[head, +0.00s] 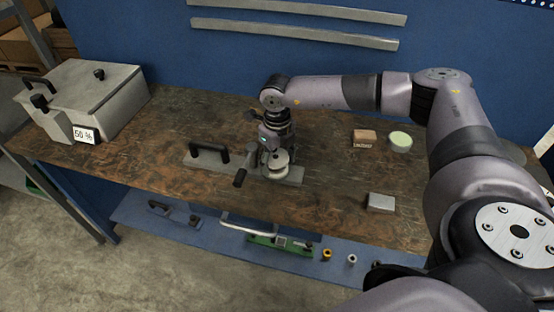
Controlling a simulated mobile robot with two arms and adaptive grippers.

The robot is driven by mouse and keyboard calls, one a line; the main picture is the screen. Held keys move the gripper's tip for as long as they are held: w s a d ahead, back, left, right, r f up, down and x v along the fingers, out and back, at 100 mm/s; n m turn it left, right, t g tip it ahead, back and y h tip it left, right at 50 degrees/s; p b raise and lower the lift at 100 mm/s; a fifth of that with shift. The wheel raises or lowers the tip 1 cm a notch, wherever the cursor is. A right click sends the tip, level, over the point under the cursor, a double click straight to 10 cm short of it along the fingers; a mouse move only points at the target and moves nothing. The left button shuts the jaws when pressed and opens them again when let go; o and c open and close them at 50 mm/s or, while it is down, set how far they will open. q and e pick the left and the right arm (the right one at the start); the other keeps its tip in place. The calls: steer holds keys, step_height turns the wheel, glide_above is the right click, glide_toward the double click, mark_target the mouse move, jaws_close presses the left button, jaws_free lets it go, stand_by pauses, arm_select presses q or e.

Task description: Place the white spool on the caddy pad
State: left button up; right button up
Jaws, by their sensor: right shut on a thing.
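My right gripper (273,150) points down over a grey fixture (292,176) on the bench, at a pale round part (279,161) of it. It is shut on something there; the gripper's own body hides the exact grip. A small white spool-like piece (352,258) stands on the blue lower shelf, well below and to the right of the gripper. A green caddy-like base (262,240) with a pale curved handle (250,228) is left of it, partly under the bench edge. I cannot tell which part is its pad. My left gripper is not in view.
A black-handled grey plate (204,160) and a dark lever (240,178) lie near the gripper. A grey lidded box (92,98) marked 50 % stands left. A tan block (364,137), a pale green disc (400,140) and a grey block (381,203) stand right. A yellow piece (327,254) is below.

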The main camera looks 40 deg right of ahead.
mark_target(277, 158)
steer(key=shift+f, duration=0.15)
steer(key=o, duration=0.8)
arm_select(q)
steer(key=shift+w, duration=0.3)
arm_select(e)
steer(key=o, duration=0.4)
arm_select(q)
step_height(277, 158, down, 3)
steer(key=b, duration=0.2)
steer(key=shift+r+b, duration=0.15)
steer(key=shift+b, duration=0.25)
arm_select(e)
step_height(277, 158, up, 12)
steer(key=shift+r, duration=0.2)
